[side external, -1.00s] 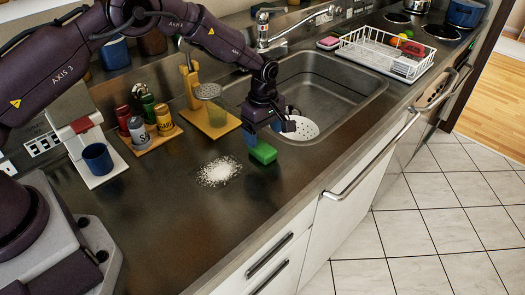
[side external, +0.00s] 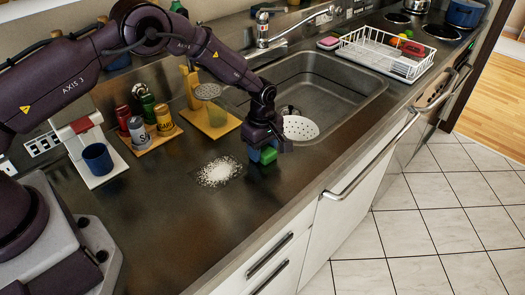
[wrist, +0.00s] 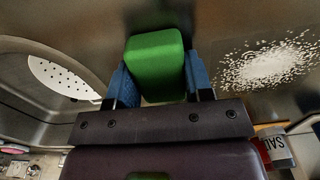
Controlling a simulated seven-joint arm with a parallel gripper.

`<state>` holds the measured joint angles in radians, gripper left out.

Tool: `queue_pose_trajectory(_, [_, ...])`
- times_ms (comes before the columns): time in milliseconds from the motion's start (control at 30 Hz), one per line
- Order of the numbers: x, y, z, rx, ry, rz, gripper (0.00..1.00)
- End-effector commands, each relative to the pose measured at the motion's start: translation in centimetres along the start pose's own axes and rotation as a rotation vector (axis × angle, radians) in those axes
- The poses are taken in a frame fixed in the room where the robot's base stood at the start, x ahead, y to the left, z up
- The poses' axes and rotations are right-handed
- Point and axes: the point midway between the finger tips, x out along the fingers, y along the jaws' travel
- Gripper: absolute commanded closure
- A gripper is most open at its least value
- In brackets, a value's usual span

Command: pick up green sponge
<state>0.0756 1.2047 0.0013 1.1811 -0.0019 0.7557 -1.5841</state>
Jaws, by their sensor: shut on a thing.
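The green sponge (side external: 268,155) is at the counter between the sink and a white granular spill. In the wrist view the sponge (wrist: 155,60) sits between the two blue fingers of my gripper (wrist: 158,82), one on each side. My gripper (side external: 262,155) points down and is shut on the sponge. In the side view the jaws hide part of the sponge. I cannot tell whether it still touches the counter.
White granules (side external: 219,171) lie on the counter left of the sponge. The sink (side external: 335,85) with a white perforated strainer (side external: 299,128) is behind. A salt can (side external: 140,133) and other containers stand at left. A white dish rack (side external: 385,50) is at back right.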

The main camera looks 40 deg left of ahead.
Motion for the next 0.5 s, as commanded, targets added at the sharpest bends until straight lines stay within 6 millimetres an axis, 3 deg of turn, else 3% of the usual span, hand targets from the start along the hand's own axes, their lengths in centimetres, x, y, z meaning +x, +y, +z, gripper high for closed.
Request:
queue_pose_trajectory(267, [-0.3, 0.0, 0.0, 0.0, 0.0, 0.0, 0.75])
queue_pose_trajectory(500, [-3.4, 0.1, 0.0, 0.001, 0.001, 0.004, 0.75])
